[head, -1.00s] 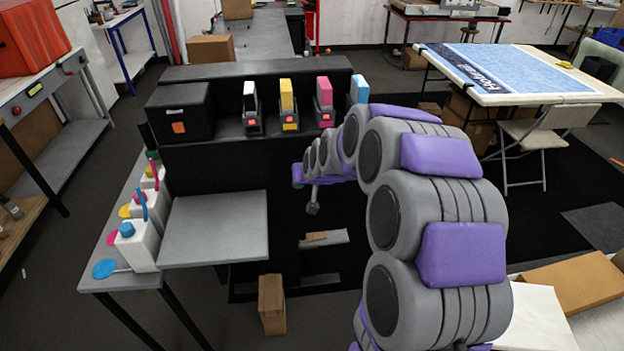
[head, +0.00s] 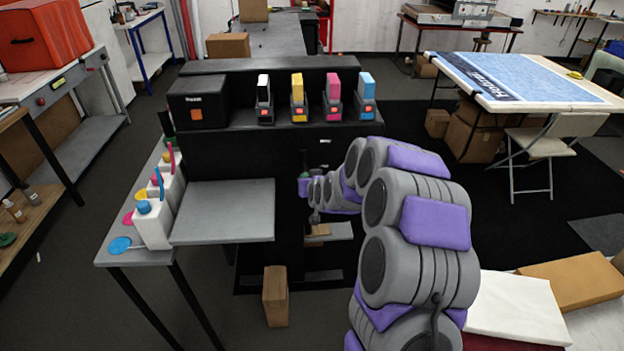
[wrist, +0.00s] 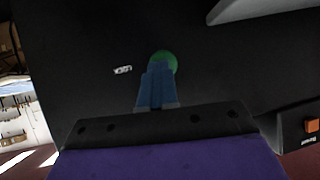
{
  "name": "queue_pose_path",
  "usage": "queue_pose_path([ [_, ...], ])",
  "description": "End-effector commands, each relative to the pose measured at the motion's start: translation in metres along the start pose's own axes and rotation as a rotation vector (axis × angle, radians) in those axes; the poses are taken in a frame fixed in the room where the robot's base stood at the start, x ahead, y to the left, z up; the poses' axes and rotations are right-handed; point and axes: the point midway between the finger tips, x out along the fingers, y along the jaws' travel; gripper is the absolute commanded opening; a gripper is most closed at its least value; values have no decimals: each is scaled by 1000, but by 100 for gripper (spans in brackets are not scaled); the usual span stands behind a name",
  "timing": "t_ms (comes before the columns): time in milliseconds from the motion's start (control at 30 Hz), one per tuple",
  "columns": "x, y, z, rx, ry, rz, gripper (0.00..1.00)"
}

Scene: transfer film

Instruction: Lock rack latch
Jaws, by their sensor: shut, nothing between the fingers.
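A black rack cabinet (head: 230,155) fills the middle of the head view. A round green knob (wrist: 164,60) on its dark face shows in the wrist view, which I take to be the latch. My gripper (wrist: 158,72) is shut and empty, its blue fingers reaching up to the knob and overlapping its lower part. I cannot tell whether they touch. In the head view my gripper (head: 304,185) is small beside the cabinet front, partly hidden by my arm. The latch's position is not clear.
Several ink cartridges (head: 298,100) stand on the cabinet top beside a black box (head: 198,103). A grey shelf (head: 225,210) juts out left of my gripper, near white ink bottles (head: 152,222). A small white label (wrist: 123,70) lies left of the knob. A cardboard box (head: 275,295) stands below.

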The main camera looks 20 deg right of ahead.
Motion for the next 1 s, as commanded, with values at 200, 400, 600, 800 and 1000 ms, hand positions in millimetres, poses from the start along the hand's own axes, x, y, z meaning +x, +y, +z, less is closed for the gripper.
queue_pose_path([
  [200, 9, 4, 8, 4, 0, 0, 0],
  [400, 14, 3, 13, 1, -2, 0, 0],
  [600, 15, 2, 14, 0, -2, 1, 0],
  [800, 16, 3, 14, 0, -2, 0, 0],
  [1000, 16, 3, 14, 1, -1, 0, 0],
])
